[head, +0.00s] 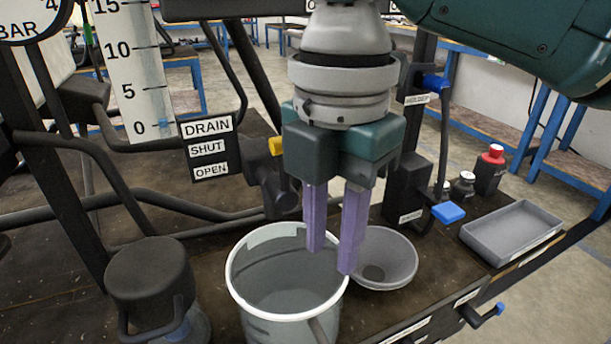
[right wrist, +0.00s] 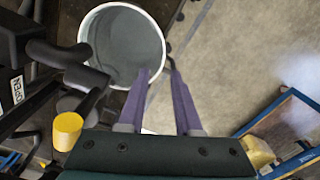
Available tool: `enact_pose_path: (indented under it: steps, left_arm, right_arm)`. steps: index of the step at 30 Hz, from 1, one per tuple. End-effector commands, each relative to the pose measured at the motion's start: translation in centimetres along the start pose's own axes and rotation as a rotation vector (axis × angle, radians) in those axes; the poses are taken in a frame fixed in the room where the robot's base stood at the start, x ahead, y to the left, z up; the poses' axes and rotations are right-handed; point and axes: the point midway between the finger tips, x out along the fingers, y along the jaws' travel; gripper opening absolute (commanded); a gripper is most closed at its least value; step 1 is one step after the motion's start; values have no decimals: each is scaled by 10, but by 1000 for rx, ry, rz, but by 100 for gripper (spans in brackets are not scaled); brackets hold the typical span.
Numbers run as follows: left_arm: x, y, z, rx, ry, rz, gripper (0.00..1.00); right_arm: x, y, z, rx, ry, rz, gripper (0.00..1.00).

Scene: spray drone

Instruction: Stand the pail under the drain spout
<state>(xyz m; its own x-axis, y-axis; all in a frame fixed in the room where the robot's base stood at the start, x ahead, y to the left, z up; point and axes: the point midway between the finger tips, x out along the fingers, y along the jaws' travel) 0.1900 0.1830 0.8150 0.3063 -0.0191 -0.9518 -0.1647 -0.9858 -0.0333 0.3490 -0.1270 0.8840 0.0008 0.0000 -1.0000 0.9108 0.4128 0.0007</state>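The pail (head: 256,310), grey with a white rim, stands upright on the dark bench and looks empty inside. It also shows in the right wrist view (right wrist: 124,48). The dark drain spout (head: 283,197), below a yellow handle (head: 276,146), is just behind the pail's far rim; I cannot tell whether it overhangs the opening. My right gripper (head: 331,260) points down at the pail's right rim, its purple fingers apart. In the right wrist view, one fingertip overlaps the pail's edge and the other lies outside; contact is unclear. My left gripper is not in view.
A grey funnel-like bowl (head: 390,262) sits close to the pail's right. A lidded dark container (head: 150,272) stands left. A grey tray (head: 512,232) and small bottles (head: 490,170) are at the right. The DRAIN SHUT OPEN sign (head: 208,148) and black pipes are behind.

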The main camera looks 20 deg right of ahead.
Motion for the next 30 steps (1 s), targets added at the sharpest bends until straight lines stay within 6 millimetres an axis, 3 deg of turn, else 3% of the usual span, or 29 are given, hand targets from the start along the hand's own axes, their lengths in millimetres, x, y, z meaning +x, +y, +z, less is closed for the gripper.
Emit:
enact_pose_path:
  steps: [4,7,10,14,17,22,27,30]
  left_arm:
    - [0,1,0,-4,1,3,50]
    - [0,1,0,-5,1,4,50]
    - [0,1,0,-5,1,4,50]
    - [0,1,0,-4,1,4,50]
    - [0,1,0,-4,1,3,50]
    - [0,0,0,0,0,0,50]
    - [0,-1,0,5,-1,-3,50]
    - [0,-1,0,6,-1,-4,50]
  right_arm:
    - [9,-3,-13,33,28,17,33]
    - [24,-10,-38,126,89,55,33]
    - [40,-21,-68,326,185,113,33]
    - [51,-40,-86,683,293,176,33]
    - [59,-64,-81,999,334,205,33]
    - [68,-116,-48,1486,295,251,33]
    - [70,-158,-21,1752,212,294,33]
    - [69,-167,-14,1806,188,306,33]
